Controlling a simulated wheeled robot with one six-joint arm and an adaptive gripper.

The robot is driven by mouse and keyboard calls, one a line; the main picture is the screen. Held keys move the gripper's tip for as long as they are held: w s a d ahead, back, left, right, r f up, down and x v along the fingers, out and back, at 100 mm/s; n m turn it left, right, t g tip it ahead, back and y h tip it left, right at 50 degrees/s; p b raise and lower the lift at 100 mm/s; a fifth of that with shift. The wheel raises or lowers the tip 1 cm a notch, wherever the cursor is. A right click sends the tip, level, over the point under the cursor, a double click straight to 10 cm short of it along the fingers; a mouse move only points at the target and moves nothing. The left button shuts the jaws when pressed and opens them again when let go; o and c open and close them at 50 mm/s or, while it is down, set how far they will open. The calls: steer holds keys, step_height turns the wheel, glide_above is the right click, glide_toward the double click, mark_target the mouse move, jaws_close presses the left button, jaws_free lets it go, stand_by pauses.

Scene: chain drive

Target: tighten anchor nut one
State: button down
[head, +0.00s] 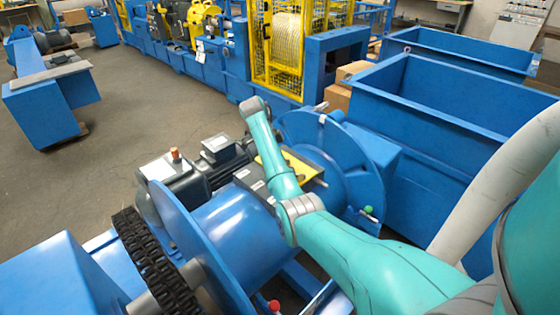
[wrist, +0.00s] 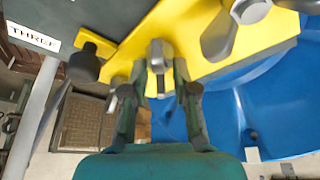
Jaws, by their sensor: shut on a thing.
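In the wrist view my gripper (wrist: 158,92) is shut on a grey metal piece (wrist: 157,55) that stands between its two fingers, in front of a yellow plate (wrist: 195,45). I cannot tell whether this piece is anchor nut one, a stud or a tool. Another grey metal fitting, like a bolt or handle (wrist: 232,28), sits on the plate to the right. A white label reading "THREE" (wrist: 33,38) is at the upper left. In the head view the yellow plate (head: 300,168) lies beside the drum, and my arm hides the gripper.
A blue drum (head: 235,235) with a black chain (head: 148,255) is in front. A grey motor (head: 185,180) stands to its left. Blue bins (head: 440,105) are at the right. A red knob (head: 275,306) and a green knob (head: 368,209) stick out nearby. Open floor (head: 75,160) lies left.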

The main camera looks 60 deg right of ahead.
steer(key=shift+w+r, duration=0.1)
steer(key=shift+r, duration=0.05)
steer(key=c, duration=1.2)
jaws_free()
steer(key=shift+c, duration=0.2)
